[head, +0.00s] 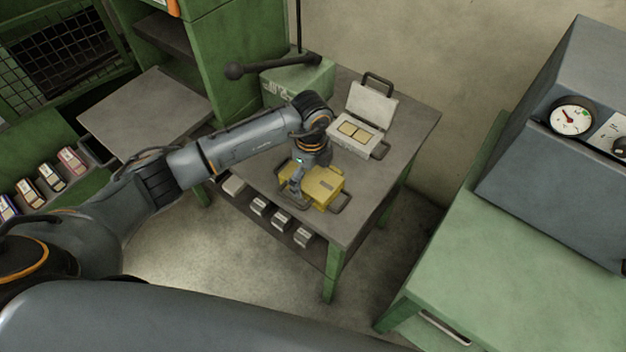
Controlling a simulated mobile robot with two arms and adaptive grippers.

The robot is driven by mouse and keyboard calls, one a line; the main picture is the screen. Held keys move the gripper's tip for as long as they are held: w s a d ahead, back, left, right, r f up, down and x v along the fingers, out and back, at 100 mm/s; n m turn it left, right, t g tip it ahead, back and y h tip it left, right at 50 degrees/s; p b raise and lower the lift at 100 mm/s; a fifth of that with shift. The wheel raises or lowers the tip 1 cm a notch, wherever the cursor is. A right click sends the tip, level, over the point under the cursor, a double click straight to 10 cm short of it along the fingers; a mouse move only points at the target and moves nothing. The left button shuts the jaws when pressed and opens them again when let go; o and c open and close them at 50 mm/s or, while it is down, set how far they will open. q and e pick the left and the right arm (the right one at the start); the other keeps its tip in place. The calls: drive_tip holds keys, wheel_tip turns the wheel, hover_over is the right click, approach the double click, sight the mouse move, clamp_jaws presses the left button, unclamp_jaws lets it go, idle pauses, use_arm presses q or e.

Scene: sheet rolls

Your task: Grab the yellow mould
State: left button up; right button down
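The yellow mould (324,184) lies on the grey-topped table in the middle of the head view. It is a flat block with dark handles at its near left and right ends. My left arm reaches in from the left, and my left gripper (294,196) points down at the mould's near left side, by the handle there. The gripper is small and partly merges with the handle, so I cannot tell whether its fingers are open or shut, or whether they touch. My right gripper is not in view.
An open pale mould (367,136) with a raised lid stands behind the yellow one. A green press (297,82) with a long lever is at the table's back left. Small blocks lie on the shelf below. A grey machine with a gauge (572,116) stands at right.

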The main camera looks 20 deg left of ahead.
use_arm(q)
drive_tip(key=c, duration=1.4)
drive_tip(key=shift+w+r, duration=0.15)
drive_tip(key=shift+c, duration=0.5)
drive_tip(key=shift+r, duration=0.1)
